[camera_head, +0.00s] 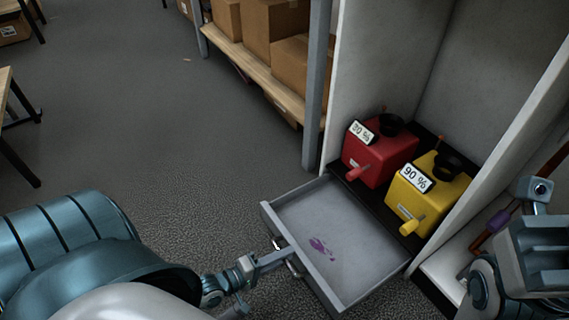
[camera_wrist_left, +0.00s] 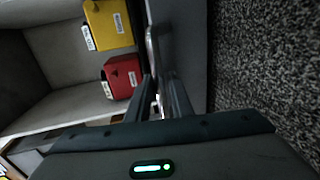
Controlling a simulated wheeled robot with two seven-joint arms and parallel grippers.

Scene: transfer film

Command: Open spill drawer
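The grey spill drawer (camera_head: 318,211) is pulled out at the base of the white cabinet, and its inside shows. A purple stain (camera_head: 322,248) lies on its bottom. My left gripper (camera_head: 284,256) is at the metal drawer handle (camera_head: 293,267) on the drawer's front. In the left wrist view the two dark fingers (camera_wrist_left: 165,92) reach to the handle (camera_wrist_left: 152,45), with part of it between them; they look shut on it. My right gripper (camera_head: 540,250) is partly in view at the right edge, beside the cabinet; its fingertips cannot be made out.
A shelf with cardboard boxes (camera_head: 270,25) is left of the cabinet. The floor (camera_head: 150,110) to the left is clear.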

